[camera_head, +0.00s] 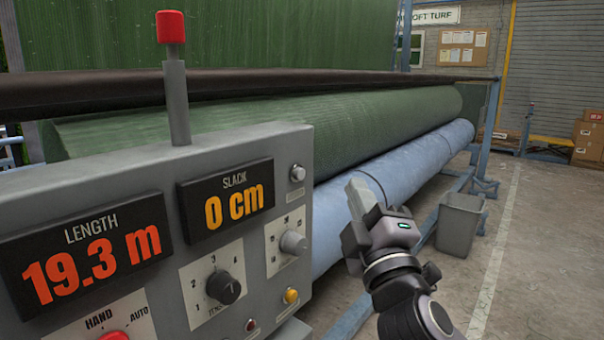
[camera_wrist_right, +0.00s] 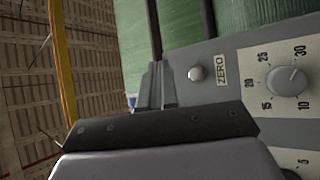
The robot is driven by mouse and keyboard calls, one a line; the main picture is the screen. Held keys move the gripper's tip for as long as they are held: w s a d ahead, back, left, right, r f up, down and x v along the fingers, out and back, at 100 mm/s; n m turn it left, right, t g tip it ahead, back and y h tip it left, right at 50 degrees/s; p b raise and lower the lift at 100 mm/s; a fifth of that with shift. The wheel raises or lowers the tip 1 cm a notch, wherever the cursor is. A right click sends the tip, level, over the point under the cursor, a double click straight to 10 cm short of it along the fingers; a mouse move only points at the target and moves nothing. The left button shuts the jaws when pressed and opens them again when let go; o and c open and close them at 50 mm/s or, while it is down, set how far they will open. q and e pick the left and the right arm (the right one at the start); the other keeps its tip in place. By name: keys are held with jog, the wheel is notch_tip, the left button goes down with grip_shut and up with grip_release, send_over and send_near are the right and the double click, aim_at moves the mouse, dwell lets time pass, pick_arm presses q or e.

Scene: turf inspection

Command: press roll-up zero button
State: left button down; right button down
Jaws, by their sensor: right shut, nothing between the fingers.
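The zero button is a small round silver button (camera_head: 297,173) at the upper right corner of the grey control panel (camera_head: 250,150). In the right wrist view the button (camera_wrist_right: 195,73) sits beside a label reading ZERO (camera_wrist_right: 221,70). My right gripper (camera_head: 357,190) is shut and empty, to the right of the panel and apart from the button in the head view. In the wrist view its fingers (camera_wrist_right: 157,86) show just left of the button. My left gripper is not in view.
The panel displays read LENGTH 19.3 m (camera_head: 85,255) and SLACK 0 cm (camera_head: 226,201). A grey knob (camera_head: 293,242), a black knob (camera_head: 223,287) and a yellow button (camera_head: 290,296) are below. A red-topped post (camera_head: 172,70) rises from the panel. Turf rolls (camera_head: 390,125) lie behind.

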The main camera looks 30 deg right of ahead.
jog(key=w+a, duration=0.2)
jog(key=w, duration=0.4)
jog(key=shift+w+a, duration=0.15)
jog(key=shift+a, duration=0.15)
dwell(1.8)
jog(key=shift+w+a, duration=0.15)
jog(key=shift+w, duration=0.2)
jog(key=shift+w+a, duration=0.2)
jog(key=shift+w, duration=0.3)
dwell(0.6)
jog(key=shift+s+d, duration=0.1)
jog(key=shift+s, duration=0.1)
jog(key=shift+s+d, duration=0.25)
jog(key=shift+s, duration=0.45)
jog(key=shift+s+d, duration=0.3)
jog(key=shift+s, duration=0.45)
jog(key=shift+s+d, duration=0.35)
jog(key=shift+s, duration=0.45)
jog(key=shift+s+d, duration=0.3)
jog(key=shift+s, duration=0.45)
